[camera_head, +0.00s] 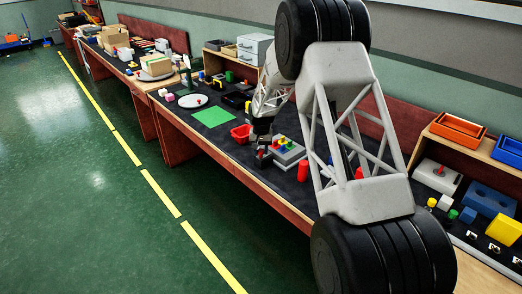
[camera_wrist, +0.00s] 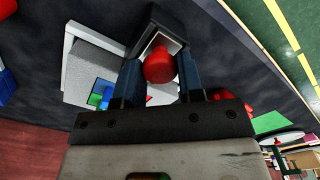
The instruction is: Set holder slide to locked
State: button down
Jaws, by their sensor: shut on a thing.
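My gripper (camera_head: 262,147) points down at the black bench top, just left of a light grey block with coloured pieces (camera_head: 287,154). In the wrist view its two blue-grey fingers (camera_wrist: 159,66) stand on either side of a rounded red knob (camera_wrist: 158,65) and are shut on it. The knob sits at the opening of a dark box-shaped part (camera_wrist: 156,24), which may be the holder slide. The grey block (camera_wrist: 87,72) shows beside it, with blue and green pieces on top. The slide's markings and position cannot be read.
A red cylinder (camera_head: 303,171) stands right of the grey block. My arm covers part of the bench.

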jog(key=shift+w+d, duration=1.2)
jog(key=c, duration=0.7)
grip_release()
jog(key=shift+c, duration=0.2)
notch_tip(320, 180, up, 8)
jog(key=shift+f, duration=0.1)
